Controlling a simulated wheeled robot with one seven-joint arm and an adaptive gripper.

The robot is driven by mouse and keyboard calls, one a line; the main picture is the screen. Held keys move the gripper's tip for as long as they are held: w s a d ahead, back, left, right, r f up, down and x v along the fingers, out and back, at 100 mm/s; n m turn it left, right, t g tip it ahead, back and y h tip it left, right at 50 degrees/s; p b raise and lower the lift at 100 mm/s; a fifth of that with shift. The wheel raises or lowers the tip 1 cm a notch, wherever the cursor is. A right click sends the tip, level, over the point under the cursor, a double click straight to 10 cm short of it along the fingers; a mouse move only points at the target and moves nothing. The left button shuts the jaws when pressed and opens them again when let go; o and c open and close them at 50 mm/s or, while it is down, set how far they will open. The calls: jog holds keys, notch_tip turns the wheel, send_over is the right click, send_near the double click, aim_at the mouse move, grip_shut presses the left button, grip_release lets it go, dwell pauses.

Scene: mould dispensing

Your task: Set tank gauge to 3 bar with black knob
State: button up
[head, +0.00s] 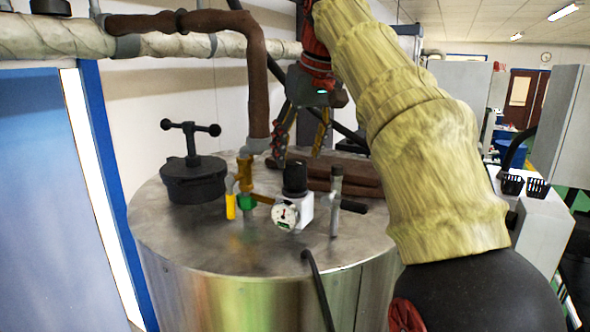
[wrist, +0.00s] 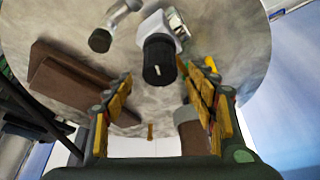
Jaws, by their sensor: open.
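The black knob (head: 295,178) stands upright on a white regulator body (head: 307,207) on top of the steel tank (head: 180,262). The round gauge (head: 286,215) is on the front of that body; its reading is too small to tell. My gripper (head: 299,150) is open and empty, fingers pointing down, above and behind the knob. In the wrist view the knob (wrist: 158,62) shows its top with a pale line, between and beyond the open fingers of my gripper (wrist: 165,80). The fingers appear apart from the knob. The gauge face is not clear there.
A brass valve with a yellow handle (head: 231,206) is left of the gauge, and a metal pipe stub (head: 336,200) is right. A brown pipe (head: 257,85) rises behind. A black clamp lid (head: 193,180) sits at left. Brown blocks (head: 335,175) lie behind the knob.

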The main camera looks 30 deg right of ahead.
aim_at(296, 162)
jog(key=shift+x, duration=2.5)
jog(key=c, duration=0.3)
jog(key=c, duration=0.8)
jog(key=shift+c, duration=0.3)
jog(key=n+y+p, duration=0.1)
jog(key=n+p, duration=0.1)
jog(key=n, duration=0.1)
jog(key=shift+r, duration=0.15)
jog(key=shift+n+g+y+p, duration=0.3)
jog(key=shift+n+y+p, duration=0.8)
jog(key=shift+n, duration=1)
